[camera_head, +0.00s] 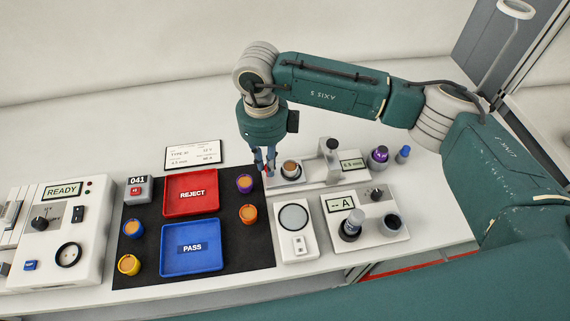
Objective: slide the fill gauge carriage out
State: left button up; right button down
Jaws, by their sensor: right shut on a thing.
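The fill gauge is a white device with a grey post (331,158) and a small display (352,163), at the back right of the bench. Its carriage (288,180) is at the gauge's left end, and a cup with brown contents (291,168) stands upright on it. My right gripper (266,172) points down at the carriage's left end, shut on what seems to be its small handle, which the fingers mostly hide. The cup stands just right of the fingers, left of the post. My left gripper is out of view.
A black mat holds a red REJECT tray (191,208), a blue PASS tray (192,272) and several small orange, yellow, blue and purple pots. A white scale (296,250) and a device marked A (380,235) stand in front of the gauge. A READY panel (60,240) is left.

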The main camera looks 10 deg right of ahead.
jog(key=shift+a, duration=0.3)
jog(key=shift+d+r, duration=0.1)
jog(key=shift+d, duration=0.15)
jog(key=shift+a, duration=0.1)
jog(key=c, duration=1.7)
grip_release()
jog(key=shift+a, duration=0.15)
jog(key=shift+r, duration=0.15)
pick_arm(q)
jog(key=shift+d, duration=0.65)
pick_arm(e)
notch_tip(320, 180, up, 12)
jog(key=shift+f, duration=0.15)
